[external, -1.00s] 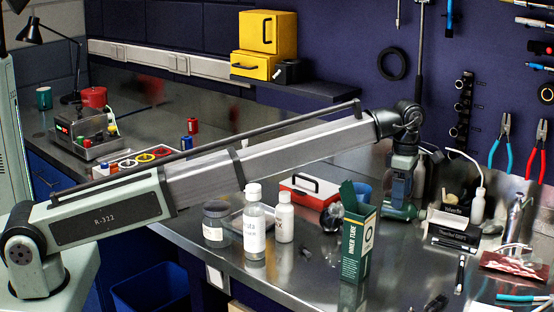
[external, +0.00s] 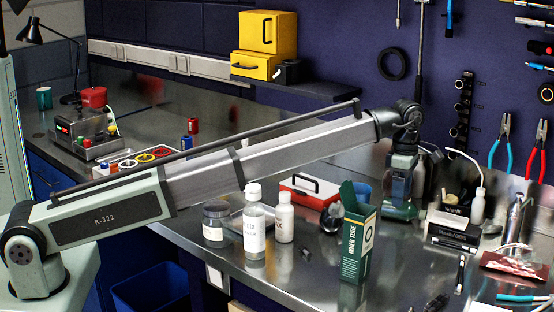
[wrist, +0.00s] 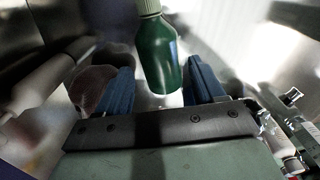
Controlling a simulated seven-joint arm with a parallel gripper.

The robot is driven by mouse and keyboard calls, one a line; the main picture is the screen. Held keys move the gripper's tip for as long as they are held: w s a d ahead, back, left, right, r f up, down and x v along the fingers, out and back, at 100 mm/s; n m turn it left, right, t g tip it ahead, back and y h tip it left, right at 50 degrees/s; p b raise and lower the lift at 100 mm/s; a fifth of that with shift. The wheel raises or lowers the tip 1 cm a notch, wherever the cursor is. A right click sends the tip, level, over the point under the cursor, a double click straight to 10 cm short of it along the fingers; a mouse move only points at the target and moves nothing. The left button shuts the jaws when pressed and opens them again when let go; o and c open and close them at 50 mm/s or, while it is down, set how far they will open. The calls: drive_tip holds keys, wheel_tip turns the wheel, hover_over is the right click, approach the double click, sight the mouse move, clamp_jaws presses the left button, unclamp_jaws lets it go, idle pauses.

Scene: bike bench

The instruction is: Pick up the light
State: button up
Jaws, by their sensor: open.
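My gripper (external: 399,200) points down over the right part of the bench, behind and right of the green inner tube box. Its blue fingers are spread apart in the wrist view (wrist: 161,88). A dark green bottle (wrist: 160,62) with a pale cap shows between and beyond the fingers; I cannot tell if they touch it. No thing is clearly recognisable as the light. A small dark object (external: 305,256) lies near the bench's front edge, and a dark rounded object (external: 331,218) lies left of the box; either is too small to name.
The inner tube box (external: 357,240) stands upright at the front. White bottles (external: 254,232) and a grey jar (external: 213,224) stand left of it. A red case (external: 310,190) lies behind. A black-and-white box (external: 453,236) is right of my gripper.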

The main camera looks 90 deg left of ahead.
drive_tip(key=s+a+r+m+t+y, duration=0.1)
drive_tip(key=s+a+r+m, duration=0.4)
drive_tip(key=s, duration=0.6)
drive_tip(key=s+a+r+m, duration=0.1)
drive_tip(key=s+a+m, duration=0.2)
drive_tip(key=s+a, duration=0.55)
drive_tip(key=s+a+r+m+t+y, duration=0.1)
drive_tip(key=s+a+r+m, duration=0.3)
drive_tip(key=s, duration=0.8)
drive_tip(key=s+a+m+y, duration=0.1)
drive_tip(key=s+a+m, duration=0.15)
drive_tip(key=s, duration=0.65)
drive_tip(key=s+a+m+y, duration=0.1)
drive_tip(key=s+a+m, duration=0.15)
drive_tip(key=s, duration=0.55)
drive_tip(key=shift+d+x, duration=0.1)
drive_tip(key=shift+x, duration=1.85)
drive_tip(key=shift+d+x, duration=0.15)
drive_tip(key=shift+x, duration=1.85)
drive_tip(key=shift+s+d+x, duration=0.1)
drive_tip(key=shift+d+x, duration=0.05)
drive_tip(key=shift+x, duration=1.2)
drive_tip(key=shift+s+d+x, duration=0.15)
drive_tip(key=shift+x, duration=1.2)
drive_tip(key=shift+f, duration=0.15)
drive_tip(key=c, duration=1.2)
